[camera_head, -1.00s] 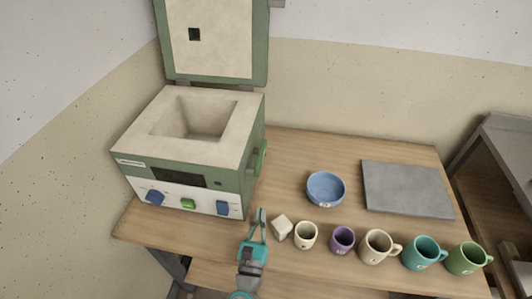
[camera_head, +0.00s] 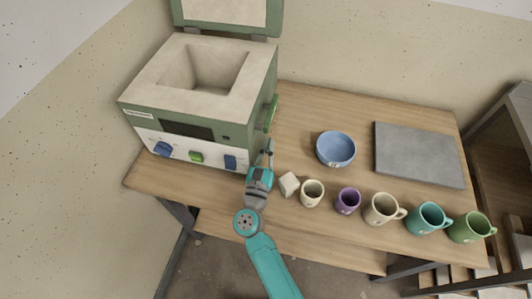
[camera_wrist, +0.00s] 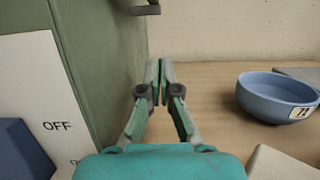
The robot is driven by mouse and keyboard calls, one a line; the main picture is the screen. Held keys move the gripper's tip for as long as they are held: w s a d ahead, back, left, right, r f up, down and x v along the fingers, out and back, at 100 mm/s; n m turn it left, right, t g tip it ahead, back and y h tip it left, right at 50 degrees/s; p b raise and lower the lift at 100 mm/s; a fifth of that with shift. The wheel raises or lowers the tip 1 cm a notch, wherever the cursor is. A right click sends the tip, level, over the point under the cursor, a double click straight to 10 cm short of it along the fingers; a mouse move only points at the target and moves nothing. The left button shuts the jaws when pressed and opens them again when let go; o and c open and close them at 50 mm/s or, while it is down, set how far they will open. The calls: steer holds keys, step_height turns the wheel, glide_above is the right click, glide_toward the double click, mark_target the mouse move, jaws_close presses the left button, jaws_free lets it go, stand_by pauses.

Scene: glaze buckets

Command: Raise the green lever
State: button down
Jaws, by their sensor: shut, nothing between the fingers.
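The kiln (camera_head: 190,100) is a green and cream box with its lid open. A green lever-like bar (camera_head: 272,113) is on its right side. A smaller green control (camera_head: 196,157) sits on the white front panel between two blue ones. My gripper (camera_head: 269,146) is beside the kiln's right front corner, below and in front of the side bar. In the wrist view my fingers (camera_wrist: 159,72) are together and empty, pointing along the green side wall (camera_wrist: 95,60). A dark bracket-like piece (camera_wrist: 146,9) shows above them; I cannot tell whether it belongs to the bar.
A white block (camera_head: 289,184) lies right of my gripper. A blue bowl (camera_head: 336,149) and a grey slab (camera_head: 418,155) are farther back. A row of cups and mugs (camera_head: 383,209) runs along the front edge. The wood between kiln and bowl is clear.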

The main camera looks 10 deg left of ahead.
mark_target(271, 113)
steer(key=w+r, duration=0.4)
steer(key=r, duration=0.1)
steer(key=shift+w, duration=0.4)
